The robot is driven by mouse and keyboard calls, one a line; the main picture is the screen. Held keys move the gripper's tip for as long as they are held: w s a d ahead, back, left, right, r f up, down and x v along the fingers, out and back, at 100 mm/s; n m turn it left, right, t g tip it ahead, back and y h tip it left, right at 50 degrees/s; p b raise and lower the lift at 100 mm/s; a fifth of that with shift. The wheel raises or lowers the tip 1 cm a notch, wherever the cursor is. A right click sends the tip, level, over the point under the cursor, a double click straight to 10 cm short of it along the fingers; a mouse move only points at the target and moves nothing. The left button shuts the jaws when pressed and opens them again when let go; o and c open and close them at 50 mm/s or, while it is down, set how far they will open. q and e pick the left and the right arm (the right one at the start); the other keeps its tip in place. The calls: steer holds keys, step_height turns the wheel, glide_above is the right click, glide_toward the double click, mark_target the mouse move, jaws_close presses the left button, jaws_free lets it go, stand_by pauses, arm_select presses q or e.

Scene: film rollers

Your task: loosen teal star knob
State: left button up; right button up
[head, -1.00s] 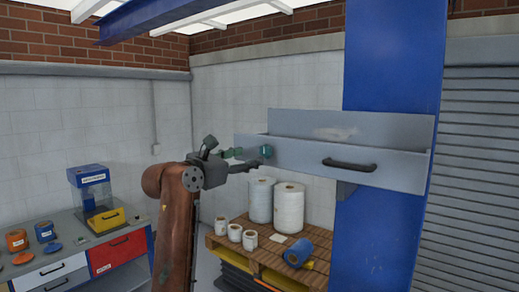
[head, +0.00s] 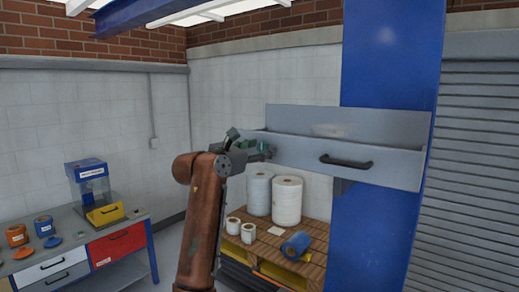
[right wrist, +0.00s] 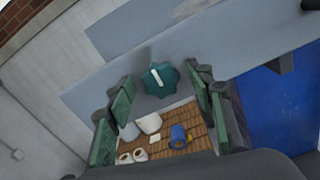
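The teal star knob (right wrist: 160,78) has a white bar on its face and sits on the end of the grey drawer-like box (head: 350,158). My right gripper (head: 264,149) is at the left end of that box in the head view and hides the knob there. In the right wrist view my right gripper (right wrist: 161,86) is open, with one green-padded finger on each side of the knob. Gaps show between the knob and the fingers, and nothing is held. My left gripper is not in view.
The box is against a blue column (head: 375,240) and has a black handle (head: 346,162). Below it, a wooden pallet (head: 315,240) carries white rolls (head: 287,202) and a blue roll (head: 297,243). A workbench (head: 75,245) stands at the left.

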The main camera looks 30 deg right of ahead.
steer(key=c, duration=1)
steer(key=shift+c, duration=0.2)
steer(key=shift+n, duration=0.3)
steer(key=n+p, duration=0.1)
steer(key=n, duration=0.2)
steer(key=shift+r+n, duration=0.1)
steer(key=shift+n, duration=0.3)
steer(key=n, duration=0.4)
steer(key=shift+w+a+n, duration=0.1)
steer(key=shift+n, duration=0.2)
steer(key=n+p, duration=0.1)
steer(key=n, duration=0.8)
steer(key=shift+w, duration=0.1)
steer(key=shift+n, duration=0.3)
